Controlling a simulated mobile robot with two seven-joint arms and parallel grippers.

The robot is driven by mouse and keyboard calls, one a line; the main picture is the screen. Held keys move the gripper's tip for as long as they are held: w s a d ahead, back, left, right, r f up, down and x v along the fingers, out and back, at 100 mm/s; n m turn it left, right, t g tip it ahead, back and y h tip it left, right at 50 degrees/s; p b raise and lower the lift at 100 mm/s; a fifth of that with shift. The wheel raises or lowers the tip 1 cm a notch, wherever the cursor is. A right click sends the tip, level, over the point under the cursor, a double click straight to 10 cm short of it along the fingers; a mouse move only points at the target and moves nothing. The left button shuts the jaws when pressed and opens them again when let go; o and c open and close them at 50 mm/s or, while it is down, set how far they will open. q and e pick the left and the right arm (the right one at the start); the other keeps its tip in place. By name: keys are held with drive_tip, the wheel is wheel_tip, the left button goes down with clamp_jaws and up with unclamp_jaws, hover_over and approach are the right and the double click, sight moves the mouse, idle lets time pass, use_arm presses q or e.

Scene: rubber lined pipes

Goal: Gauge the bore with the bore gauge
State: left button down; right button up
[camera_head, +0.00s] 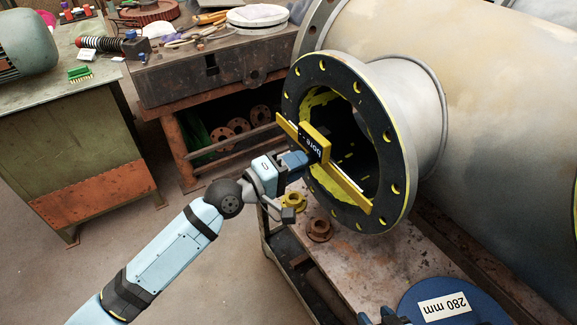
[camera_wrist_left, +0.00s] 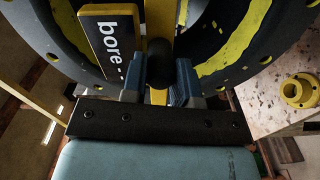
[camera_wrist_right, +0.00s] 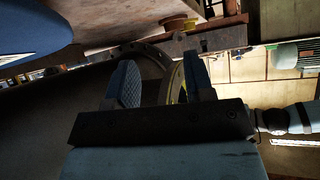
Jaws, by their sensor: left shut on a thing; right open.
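The bore gauge (camera_head: 347,189) is a long yellow bar with a black plate marked "bore". In the head view it spans diagonally across the open mouth of the pipe flange (camera_head: 399,150); whether it touches the face I cannot tell. My left gripper (camera_head: 294,161) is shut on the gauge's handle, in front of the bore. The left wrist view shows the gauge plate (camera_wrist_left: 112,45) just ahead of the fingers (camera_wrist_left: 160,85). The bore has a dark lining with yellow patches. My right gripper (camera_wrist_right: 160,85) is open and empty; only its tips show at the head view's bottom edge.
A blue disc (camera_head: 485,302) labelled 280 mm lies on the bench (camera_head: 375,270) below the pipe. Two small flanged pieces, yellow (camera_head: 293,201) and rusty (camera_head: 319,230), stand under the flange. A cluttered steel table (camera_head: 205,75) and green cabinet (camera_head: 75,140) are behind left.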

use_arm(q)
drive_tip(key=shift+x, duration=1.45)
drive_tip(key=shift+p, duration=0.3)
idle(1.2)
drive_tip(key=v, duration=1)
idle(0.6)
drive_tip(key=shift+w+r, duration=0.1)
drive_tip(key=shift+r, duration=0.1)
